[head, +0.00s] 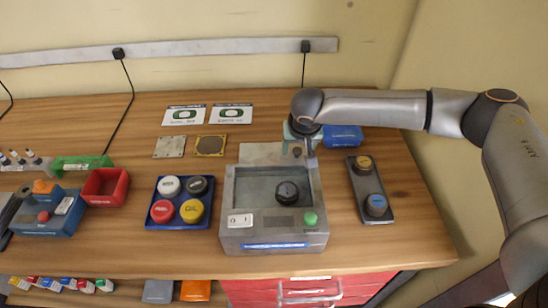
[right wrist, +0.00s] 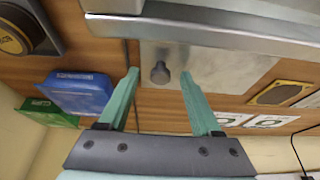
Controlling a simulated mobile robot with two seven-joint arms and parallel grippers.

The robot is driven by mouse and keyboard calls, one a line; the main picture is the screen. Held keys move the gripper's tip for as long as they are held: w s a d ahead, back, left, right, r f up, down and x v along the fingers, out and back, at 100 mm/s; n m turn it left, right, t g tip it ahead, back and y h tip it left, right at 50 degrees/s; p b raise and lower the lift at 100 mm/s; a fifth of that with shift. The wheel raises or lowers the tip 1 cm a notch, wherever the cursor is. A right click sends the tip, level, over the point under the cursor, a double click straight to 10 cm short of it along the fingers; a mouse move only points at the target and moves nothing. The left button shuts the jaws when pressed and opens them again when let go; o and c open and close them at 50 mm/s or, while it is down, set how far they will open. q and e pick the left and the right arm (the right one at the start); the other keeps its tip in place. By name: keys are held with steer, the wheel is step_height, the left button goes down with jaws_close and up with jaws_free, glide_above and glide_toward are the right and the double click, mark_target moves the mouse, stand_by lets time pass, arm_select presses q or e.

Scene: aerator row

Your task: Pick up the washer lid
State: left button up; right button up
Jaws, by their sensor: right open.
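The washer lid (head: 262,153) looks like a flat grey plate with a small dark knob, at the back of the grey washer box (head: 274,241). In the right wrist view the plate (right wrist: 225,68) shows its round knob (right wrist: 160,73). My right gripper (head: 303,148) is over the right part of the plate, partly hidden by its own arm. In the wrist view its green fingers (right wrist: 159,76) are open, one on each side of the knob, with gaps to it. Whether the fingertips reach knob height is unclear. My left gripper is not in view.
The washer has a black knob (head: 287,193) inside and a green button (head: 310,218). A blue bin (head: 342,138) stands close right of my gripper. A dark tray (head: 360,181) with two caps is at right, a blue tray (head: 179,226) with several caps at left.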

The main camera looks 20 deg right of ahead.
steer(key=shift+c, duration=0.3)
jaws_close()
stand_by(0.3)
